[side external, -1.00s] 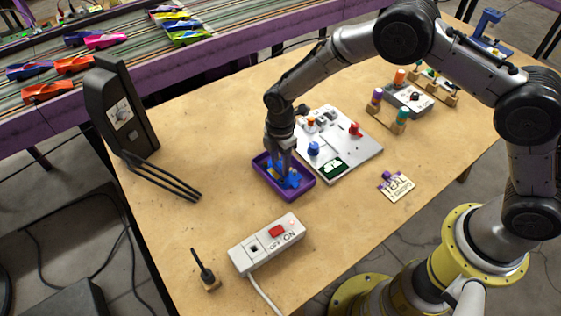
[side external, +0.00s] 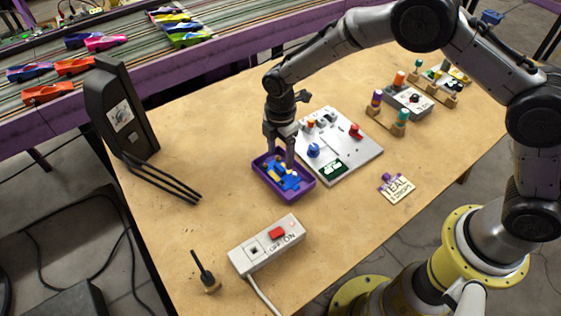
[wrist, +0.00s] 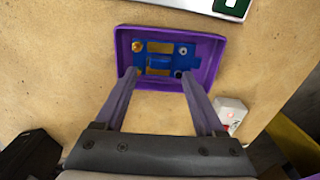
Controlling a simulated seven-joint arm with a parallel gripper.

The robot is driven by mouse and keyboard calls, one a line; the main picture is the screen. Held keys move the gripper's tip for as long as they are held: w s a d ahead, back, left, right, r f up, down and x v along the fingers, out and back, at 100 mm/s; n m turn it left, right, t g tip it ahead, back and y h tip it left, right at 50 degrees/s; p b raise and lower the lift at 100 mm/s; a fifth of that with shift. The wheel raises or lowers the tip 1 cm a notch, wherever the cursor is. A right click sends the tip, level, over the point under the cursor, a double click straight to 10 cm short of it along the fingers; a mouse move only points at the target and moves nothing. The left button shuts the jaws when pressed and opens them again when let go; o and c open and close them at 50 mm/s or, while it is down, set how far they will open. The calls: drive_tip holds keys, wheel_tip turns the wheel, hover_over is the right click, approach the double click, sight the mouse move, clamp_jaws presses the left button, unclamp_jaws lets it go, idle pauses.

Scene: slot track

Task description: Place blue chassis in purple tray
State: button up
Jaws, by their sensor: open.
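The purple tray (side external: 300,192) stands on the wooden table beside the white board. The blue chassis (side external: 287,180), with yellow patches, lies inside the tray. In the wrist view the chassis (wrist: 160,68) lies roughly flat on the floor of the purple tray (wrist: 213,45). My gripper (side external: 280,161) is directly over the tray, pointing down. In the wrist view my gripper (wrist: 160,74) has its fingers spread wide, with the chassis visible between and beyond the tips. Nothing is held between them.
A white board (side external: 350,157) with knobs stands right behind the tray. A white switch box (side external: 267,246) is in front, and a black tower (side external: 118,112) with prongs is at left. A tag (side external: 396,187) lies at right. Bare table surrounds the tray's left side.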

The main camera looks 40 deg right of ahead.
wheel_tip(320, 180, up, 8)
wheel_tip(320, 180, up, 8)
drive_tip(key=m+t, duration=0.1)
drive_tip(key=m, duration=0.2)
hover_over(281, 167)
drive_tip(key=s+d, duration=0.3)
drive_tip(key=d, duration=0.2)
drive_tip(key=s+d+r+m+t, duration=0.2)
drive_tip(key=s+d+r+m, duration=0.4)
drive_tip(key=s+r, duration=0.3)
drive_tip(key=s+d+m+t, duration=0.1)
drive_tip(key=s+d+m, duration=0.1)
drive_tip(key=s, duration=0.3)
drive_tip(key=s+d+m, duration=0.2)
drive_tip(key=s+m, duration=0.2)
drive_tip(key=s, duration=0.2)
drive_tip(key=s+d+r+m+t, duration=0.1)
drive_tip(key=s+d+m, duration=0.1)
drive_tip(key=s, duration=0.4)
drive_tip(key=shift+d+m+t, duration=0.2)
drive_tip(key=shift+m+t, duration=0.1)
drive_tip(key=shift+m, duration=0.6)
